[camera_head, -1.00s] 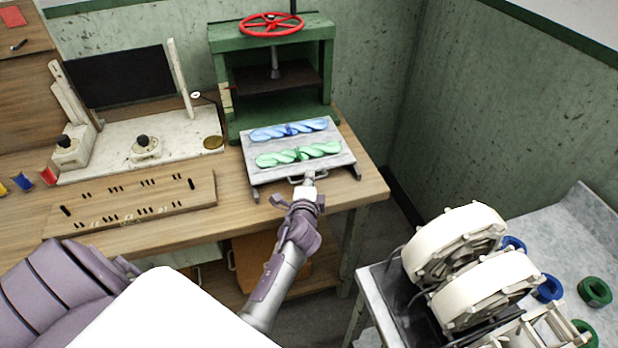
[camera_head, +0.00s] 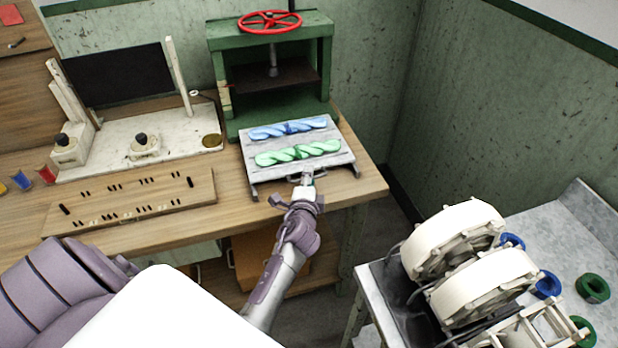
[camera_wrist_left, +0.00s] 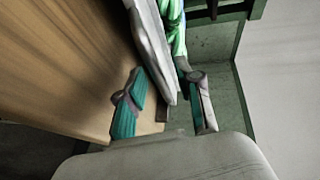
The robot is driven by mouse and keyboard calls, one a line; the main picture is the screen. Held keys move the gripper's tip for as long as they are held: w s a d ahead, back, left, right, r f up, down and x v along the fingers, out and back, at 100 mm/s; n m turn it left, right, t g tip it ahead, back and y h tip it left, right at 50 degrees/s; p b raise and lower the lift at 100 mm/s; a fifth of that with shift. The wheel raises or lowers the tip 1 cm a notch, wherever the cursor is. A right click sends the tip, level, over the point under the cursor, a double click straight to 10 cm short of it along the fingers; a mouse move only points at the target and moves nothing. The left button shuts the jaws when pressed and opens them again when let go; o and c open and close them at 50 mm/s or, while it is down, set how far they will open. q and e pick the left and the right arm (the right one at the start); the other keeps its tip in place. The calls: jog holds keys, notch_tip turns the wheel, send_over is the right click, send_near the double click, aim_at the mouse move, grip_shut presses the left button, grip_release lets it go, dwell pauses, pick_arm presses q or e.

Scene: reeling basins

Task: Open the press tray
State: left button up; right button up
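The press tray (camera_head: 262,175) is a grey slatted board, pulled out in front of the green press (camera_head: 228,110) and resting at the table's front. A blue skein (camera_head: 288,129) and a green skein (camera_head: 298,153) lie on it. Its front handle (camera_head: 292,177) is partly hidden by my left gripper (camera_head: 307,180). In the left wrist view, my left gripper (camera_wrist_left: 167,84) has its teal-padded fingers apart. The tray's edge (camera_wrist_left: 153,45) shows between and beyond them. I cannot see the handle held there. My right gripper is not in view.
A red handwheel (camera_head: 270,22) tops the press. A marble-like stand (camera_head: 110,155) and a slotted wooden board (camera_head: 140,205) lie left on the wooden table (camera_head: 355,190). White reels (camera_head: 455,238) stand on a grey bench at lower right. The floor between is narrow.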

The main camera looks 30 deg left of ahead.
pick_arm(q)
jog(key=v, duration=0.7)
dwell(0.3)
